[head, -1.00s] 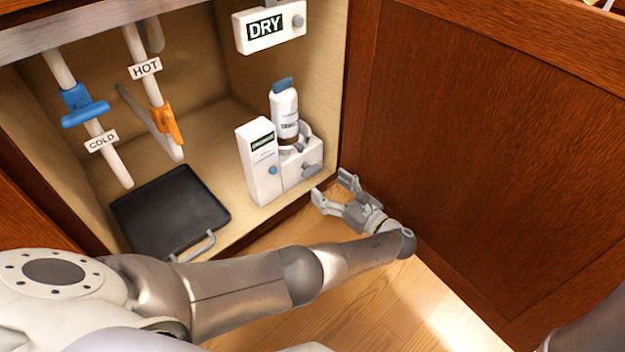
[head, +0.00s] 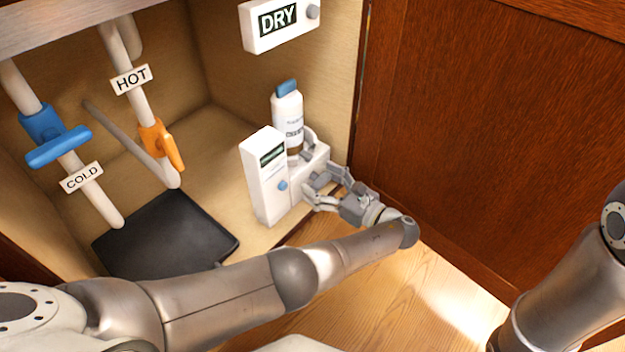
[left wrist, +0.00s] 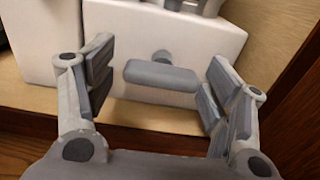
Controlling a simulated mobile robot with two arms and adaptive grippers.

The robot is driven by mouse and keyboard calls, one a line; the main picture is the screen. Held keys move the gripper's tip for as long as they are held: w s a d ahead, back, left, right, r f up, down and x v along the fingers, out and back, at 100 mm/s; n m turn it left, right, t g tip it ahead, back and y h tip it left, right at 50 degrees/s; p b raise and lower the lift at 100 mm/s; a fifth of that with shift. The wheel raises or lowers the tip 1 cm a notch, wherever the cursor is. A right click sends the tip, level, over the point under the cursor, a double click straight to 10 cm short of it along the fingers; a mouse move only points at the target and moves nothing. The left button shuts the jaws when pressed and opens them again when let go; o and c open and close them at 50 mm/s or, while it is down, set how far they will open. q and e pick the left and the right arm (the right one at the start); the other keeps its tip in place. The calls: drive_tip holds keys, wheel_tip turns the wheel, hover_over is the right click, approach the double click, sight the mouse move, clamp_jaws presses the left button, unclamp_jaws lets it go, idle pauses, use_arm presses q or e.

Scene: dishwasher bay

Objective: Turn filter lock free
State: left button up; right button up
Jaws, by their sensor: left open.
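The filter lock is a grey bar-shaped knob (left wrist: 162,75) on the front of a white housing (left wrist: 135,28) in the left wrist view. The bar lies roughly level, slightly tilted. My left gripper (left wrist: 158,82) is open, with one finger on each side of the knob and a visible gap on both sides. In the head view my left gripper (head: 318,187) is at the front of the white filter unit (head: 264,180) and hides most of the knob. A white bottle with a blue cap (head: 288,118) stands in the unit. My right gripper is not in view.
A blue valve (head: 52,138) on the COLD pipe and an orange valve (head: 161,145) on the HOT pipe are at the left. A black tray (head: 165,240) lies on the cabinet floor. A brown wooden panel (head: 480,130) stands close on the right.

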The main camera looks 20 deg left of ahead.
use_arm(q)
drive_tip(key=c, duration=1)
drive_tip(key=shift+c, duration=0.2)
drive_tip(key=n, duration=0.4)
drive_tip(key=shift+w+n, duration=0.1)
drive_tip(key=shift+n, duration=0.3)
drive_tip(key=n+b, duration=0.1)
drive_tip(key=n, duration=0.3)
drive_tip(key=shift+w+d+n, duration=0.1)
drive_tip(key=shift+n, duration=0.2)
drive_tip(key=n, duration=0.4)
drive_tip(key=shift+r+n+b, duration=0.1)
drive_tip(key=shift+n+b, duration=0.2)
drive_tip(key=shift+b, duration=0.1)
drive_tip(key=shift+r+n+b, duration=0.15)
drive_tip(key=shift+n+b, duration=0.3)
drive_tip(key=shift+n, duration=1.55)
